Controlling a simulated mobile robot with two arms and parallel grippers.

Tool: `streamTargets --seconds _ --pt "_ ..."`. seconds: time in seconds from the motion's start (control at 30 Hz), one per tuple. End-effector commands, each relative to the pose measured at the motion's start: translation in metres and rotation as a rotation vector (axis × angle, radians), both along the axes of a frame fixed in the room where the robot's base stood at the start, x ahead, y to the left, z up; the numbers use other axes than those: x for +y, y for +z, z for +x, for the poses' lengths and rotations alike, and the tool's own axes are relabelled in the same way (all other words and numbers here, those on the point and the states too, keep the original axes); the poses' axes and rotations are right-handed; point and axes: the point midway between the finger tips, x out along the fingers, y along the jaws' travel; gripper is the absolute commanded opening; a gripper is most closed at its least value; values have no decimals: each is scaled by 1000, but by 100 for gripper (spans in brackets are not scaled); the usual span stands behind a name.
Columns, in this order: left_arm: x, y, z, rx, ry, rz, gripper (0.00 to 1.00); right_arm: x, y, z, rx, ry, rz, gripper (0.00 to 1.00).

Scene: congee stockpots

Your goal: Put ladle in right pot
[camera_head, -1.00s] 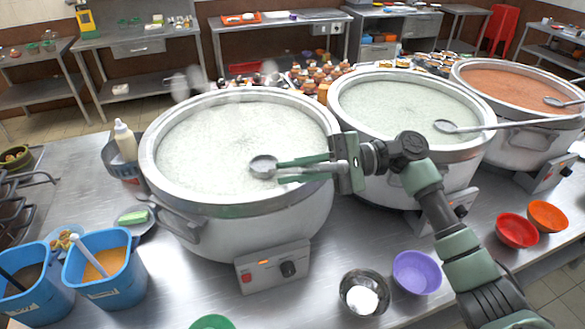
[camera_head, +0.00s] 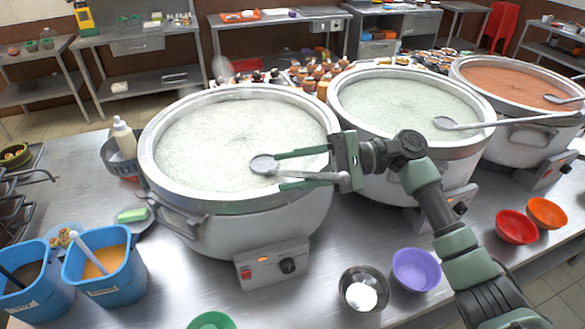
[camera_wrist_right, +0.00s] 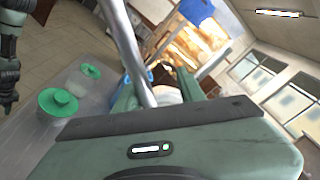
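The large left pot (camera_head: 238,140) holds pale congee. A metal ladle (camera_head: 318,175) has its bowl over that congee and its handle out past the pot's right rim. My right gripper (camera_head: 281,172) is open, one finger on each side of the handle, with visible gaps. The handle (camera_wrist_right: 125,45) also runs between the open fingers in the right wrist view. The middle pot (camera_head: 410,100) holds pale congee and the far right pot (camera_head: 515,88) holds orange congee. Each has its own ladle, one in the middle pot (camera_head: 447,124) and one in the right pot (camera_head: 555,99). My left gripper is not seen.
A purple bowl (camera_head: 416,270), a metal bowl (camera_head: 350,290), a red bowl (camera_head: 515,228) and an orange bowl (camera_head: 547,213) stand in front of the pots. Blue tubs (camera_head: 105,265) and a squeeze bottle (camera_head: 124,138) are at left. Small jars (camera_head: 315,72) stand behind.

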Motion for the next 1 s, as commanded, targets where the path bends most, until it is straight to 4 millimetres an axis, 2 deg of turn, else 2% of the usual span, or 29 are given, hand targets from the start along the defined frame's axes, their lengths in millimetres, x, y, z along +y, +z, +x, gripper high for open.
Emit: streamTargets --seconds 0.27,0.7,1.0 --pt "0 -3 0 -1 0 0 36 -4 -2 1 1 -2 -1 39" --pt "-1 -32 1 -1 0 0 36 -68 -1 15 1 -2 -1 39" --pt "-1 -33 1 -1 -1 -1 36 -77 1 16 0 0 0 39"
